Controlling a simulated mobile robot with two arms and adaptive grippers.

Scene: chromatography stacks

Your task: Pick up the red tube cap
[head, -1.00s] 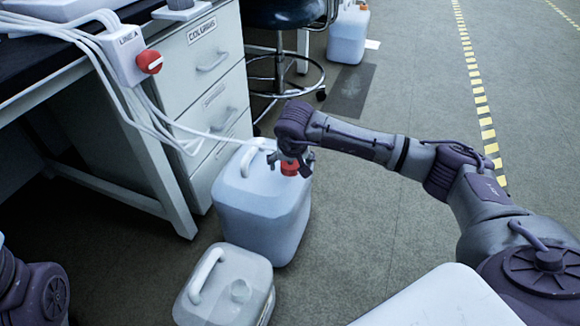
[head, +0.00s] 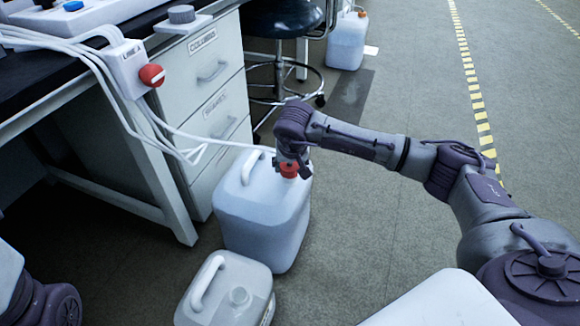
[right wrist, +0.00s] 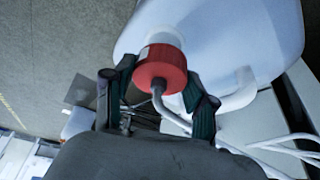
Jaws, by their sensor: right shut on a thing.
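The red tube cap (head: 289,171) sits at the top of the large pale-blue canister (head: 262,220), beside its handle. In the right wrist view the cap (right wrist: 160,66) is on a white neck, and a grey tube runs from it towards my gripper. My right gripper (head: 293,165) points down over the cap, with its fingers shut on it. In the right wrist view the fingers of the gripper (right wrist: 158,92) stand on either side of the cap. My left gripper is out of view; only part of my left arm shows at the lower left.
A smaller grey canister (head: 225,295) stands in front of the large one. A drawer cabinet (head: 205,85) and bench are behind to the left, with white tubes from a box with a red knob (head: 152,75). A stool (head: 285,20) stands behind.

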